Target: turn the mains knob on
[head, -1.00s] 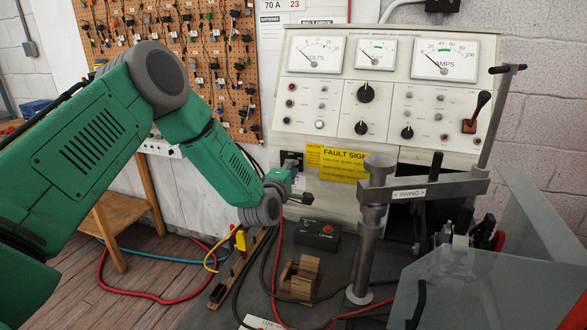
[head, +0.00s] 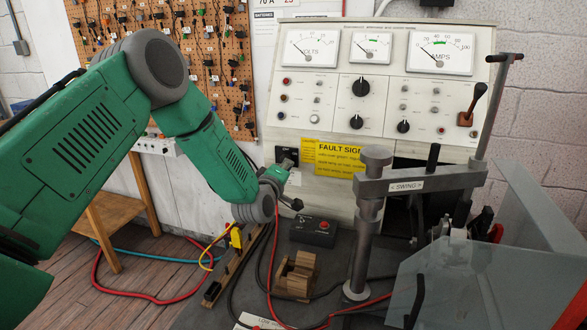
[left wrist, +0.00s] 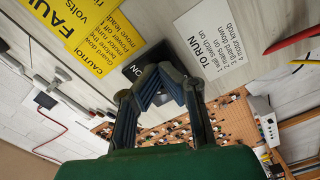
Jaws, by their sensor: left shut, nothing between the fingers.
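The mains switch is a black plate (head: 287,155) at the lower left of the grey test panel. In the left wrist view the black plate (left wrist: 133,70) reads "ON", with a dark knob-like part largely hidden behind my fingers. My left gripper (head: 295,203) is just below and in front of the plate in the head view. My right gripper is out of view.
A yellow fault sign (head: 337,159) is right of the plate. A black box with a red button (head: 314,231) lies below on the bench. A steel post with a swing arm (head: 366,220) and a clear guard (head: 465,285) stand to the right. Cables run across the bench.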

